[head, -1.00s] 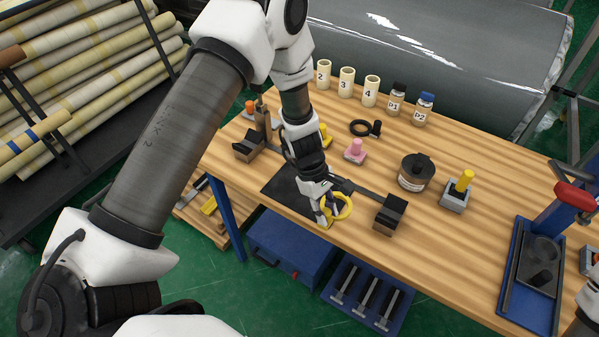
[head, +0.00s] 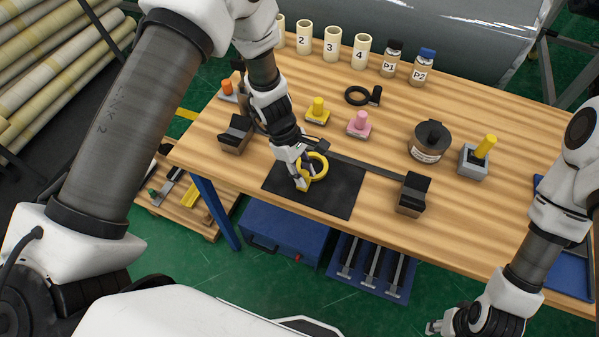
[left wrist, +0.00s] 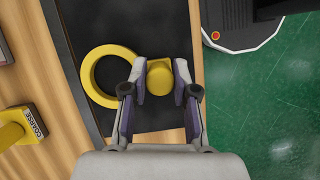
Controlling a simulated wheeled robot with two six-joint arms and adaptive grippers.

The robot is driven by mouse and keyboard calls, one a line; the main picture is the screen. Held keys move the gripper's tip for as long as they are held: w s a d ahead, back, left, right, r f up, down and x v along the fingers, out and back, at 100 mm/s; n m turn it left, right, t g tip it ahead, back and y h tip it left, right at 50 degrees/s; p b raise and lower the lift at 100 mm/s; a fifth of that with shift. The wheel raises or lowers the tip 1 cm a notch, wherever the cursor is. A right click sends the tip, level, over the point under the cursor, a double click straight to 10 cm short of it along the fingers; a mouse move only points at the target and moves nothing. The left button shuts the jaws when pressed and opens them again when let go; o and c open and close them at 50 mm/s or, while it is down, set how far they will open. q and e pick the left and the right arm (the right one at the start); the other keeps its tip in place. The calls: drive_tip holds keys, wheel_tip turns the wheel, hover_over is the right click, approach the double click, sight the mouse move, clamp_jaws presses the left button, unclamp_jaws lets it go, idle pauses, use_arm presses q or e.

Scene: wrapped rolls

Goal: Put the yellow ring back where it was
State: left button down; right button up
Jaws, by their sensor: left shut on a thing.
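The yellow ring (head: 323,170) has a short round yellow knob (left wrist: 160,78) at its side. My left gripper (head: 304,181) is shut on this knob, with a finger on either side of it in the left wrist view (left wrist: 166,84). The ring (left wrist: 88,76) is over the back part of the black mat (head: 342,195); I cannot tell whether it touches the mat. My right gripper (head: 438,327) is low at the front right, off the table, too small to read.
A yellow-knobbed block (head: 317,113) and a pink-knobbed block (head: 359,125) stand behind the mat. Black end blocks (head: 236,134) (head: 412,196) flank it. To the right are a dark round container (head: 429,142) and a grey block with yellow peg (head: 474,161). Numbered cups (head: 332,45) line the back.

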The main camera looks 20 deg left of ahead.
use_arm(q)
drive_tip(key=shift+s+d+f, duration=0.1)
drive_tip(key=shift+d+f, duration=0.05)
drive_tip(key=shift+d, duration=0.05)
drive_tip(key=c, duration=0.9)
unclamp_jaws()
